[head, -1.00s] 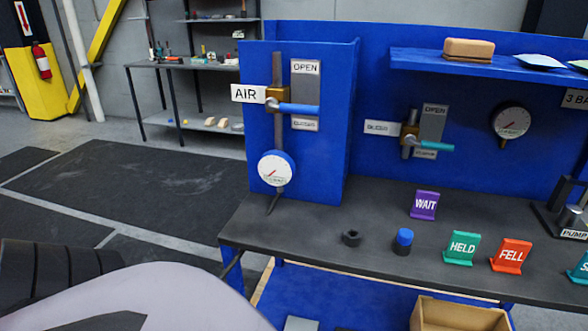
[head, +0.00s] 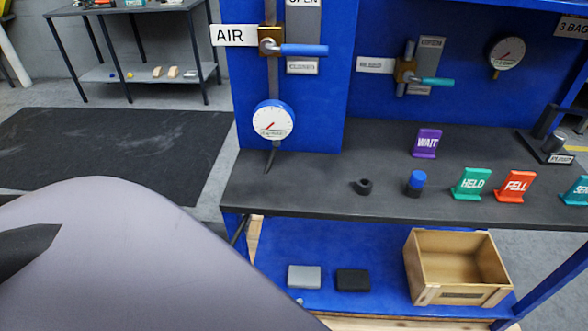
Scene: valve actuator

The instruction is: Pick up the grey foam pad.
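The grey foam pad (head: 304,277) lies flat on the blue lower shelf (head: 380,297) of the bench. A black pad (head: 352,280) of similar size lies just to its right, with a small gap between them. A large pale part of my own arm fills the lower left of the head view, to the left of the grey pad. No fingertips of either gripper show in the view.
An open wooden box (head: 458,269) stands right of the pads on the lower shelf. The dark bench top (head: 310,175) overhangs them, carrying a black ring (head: 363,187), a blue-capped cylinder (head: 415,183) and several coloured signs. A gauge (head: 273,120) and a blue-handled valve (head: 300,49) are above.

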